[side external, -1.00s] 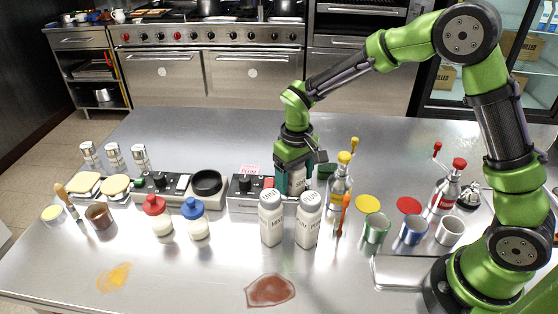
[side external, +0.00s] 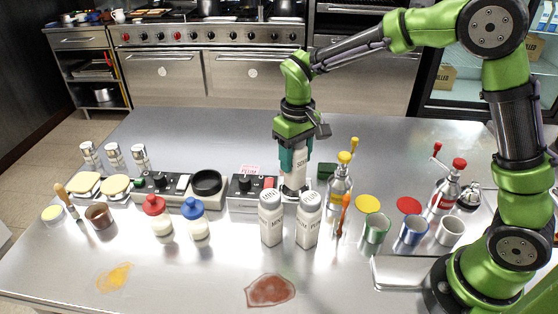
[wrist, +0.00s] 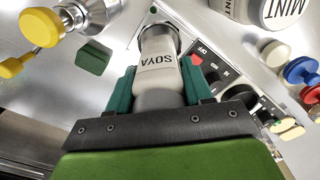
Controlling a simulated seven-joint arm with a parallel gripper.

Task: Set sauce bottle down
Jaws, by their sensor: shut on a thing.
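The sauce bottle, a white bottle marked SOYA (side external: 299,161), is held upright in my gripper (side external: 294,142), at the back of the row by the control box. In the wrist view my gripper (wrist: 160,90) has its green fingers shut around the bottle (wrist: 157,66), with the label showing upside down. The bottle's far end shows against a round steel rim (wrist: 176,34) in the wrist view. I cannot tell whether the base touches what is under it.
A yellow-topped steel bottle (side external: 341,190) is close on the right, with a green block (side external: 326,171) behind. The control box (side external: 247,187) is on the left. The counter behind is clear.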

